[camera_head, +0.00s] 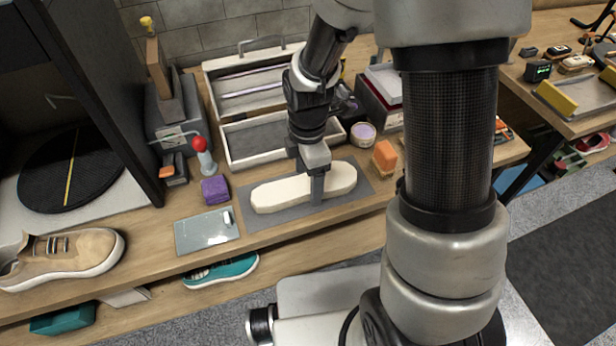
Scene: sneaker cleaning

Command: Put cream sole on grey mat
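The cream sole (283,193) is a long pale slab with rounded ends. In the head view it lies over the grey mat (262,229) on the wooden bench, its left end towards the front and its right end farther back. I cannot tell whether it rests flat on the mat or is held just above it. My gripper (317,185) points down at the sole's middle. One finger stands against or close to its near side. The other finger is hidden, so I cannot tell whether the gripper is shut on the sole or open around it.
A purple block (215,189) and a glassy grey plate (207,231) lie left of the mat. A red-topped bottle (204,158) stands behind them. An orange block (385,155) and a round jar (363,135) are at the right. An open tray (233,157) stands behind. A tan sneaker (75,252) is far left.

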